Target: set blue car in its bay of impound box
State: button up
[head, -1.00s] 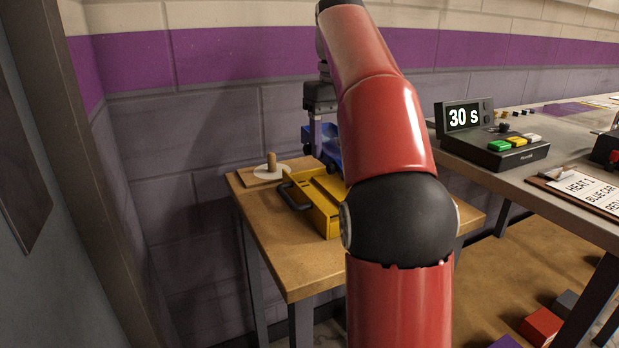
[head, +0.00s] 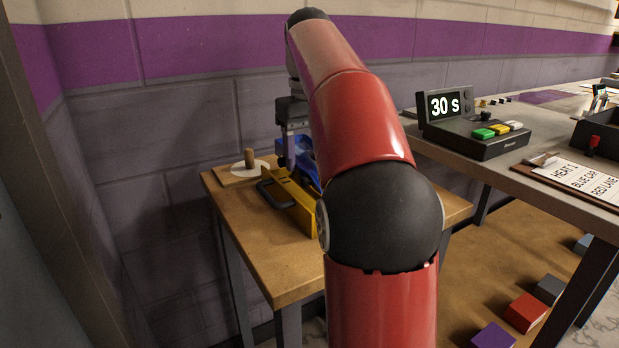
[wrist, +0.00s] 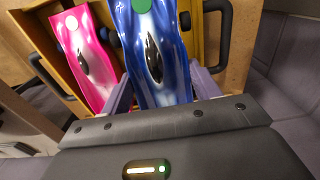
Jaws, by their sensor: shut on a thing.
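The blue car (head: 304,156) is in my gripper (head: 291,150), at the yellow impound box (head: 289,206) on the small wooden table. In the wrist view the blue car (wrist: 155,45) lies between the two fingers of my gripper (wrist: 162,88), which are shut on its sides. A pink car (wrist: 82,50) lies in the box to its left, roughly parallel to the blue car. The box's yellow wall (wrist: 28,38) shows at the left. My arm hides much of the box in the head view, and whether the blue car touches the bay floor cannot be told.
A board with a wooden peg (head: 249,160) stands at the back left of the small table (head: 262,262). Black handles (head: 272,194) stick out from the box. A timer reading 30 s (head: 470,125) and a clipboard (head: 575,180) are on the long bench at right.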

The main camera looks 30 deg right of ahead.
aim_at(309, 171)
notch_tip(309, 171, down, 2)
jog(key=shift+f+b, duration=0.2)
jog(key=shift+b, duration=0.25)
jog(key=shift+f+p, duration=0.3)
jog(key=shift+f, duration=0.45)
jog(key=shift+f, duration=0.25)
jog(key=o, duration=1.1)
jog(key=shift+f+b, duration=0.1)
jog(key=shift+b, duration=0.35)
